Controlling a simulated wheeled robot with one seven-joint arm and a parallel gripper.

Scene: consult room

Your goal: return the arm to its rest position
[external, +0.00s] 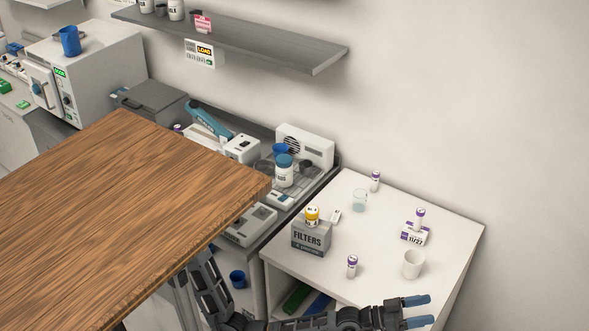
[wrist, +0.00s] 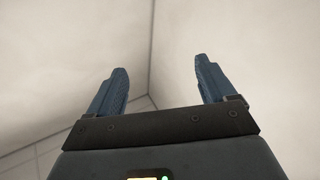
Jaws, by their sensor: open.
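My gripper (external: 420,311) is at the bottom of the external view, in front of the white table's near edge. My arm reaches to it from the lower left, partly below the brown wooden top. In the wrist view my gripper (wrist: 157,90) shows two blue fingers spread apart, with nothing between them. Behind them are only pale walls meeting in a corner.
A white table (external: 440,247) holds a white cup (external: 413,264), a FILTERS box (external: 311,236), a glass beaker (external: 360,200) and several purple-capped vials. A wooden top (external: 120,210) covers the left side. A grey shelf (external: 240,42) hangs above.

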